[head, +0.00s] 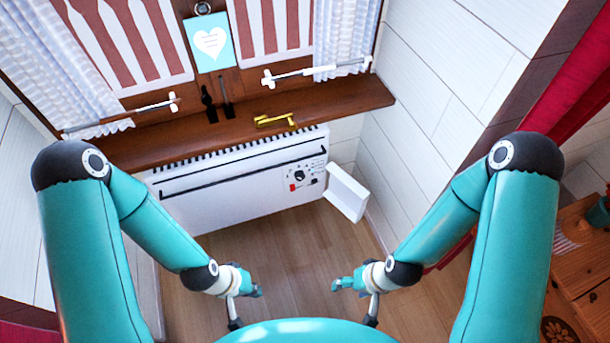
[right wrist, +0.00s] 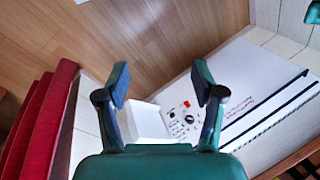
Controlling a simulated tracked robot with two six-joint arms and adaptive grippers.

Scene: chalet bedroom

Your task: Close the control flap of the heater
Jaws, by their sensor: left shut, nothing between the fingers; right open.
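The white heater (head: 220,200) stands against the wall below the wooden sill. Its control panel (head: 302,175), with a dark knob and a red switch, is exposed at the right end. The white control flap (head: 346,192) is swung open, sticking out to the right of the panel. In the right wrist view the flap (right wrist: 147,121) and panel (right wrist: 184,120) show beyond my fingers. My right gripper (right wrist: 162,85) is open and empty, apart from the flap; it also shows in the head view (head: 352,302). My left gripper (head: 243,308) is shut and empty, in front of the heater.
A brass-coloured handle-like object (head: 275,121) lies on the wooden sill (head: 160,135) above the heater. White panelled wall (head: 420,110) is close to the right of the flap. The wood floor (head: 290,250) before the heater is clear. A wooden table (head: 580,260) stands at right.

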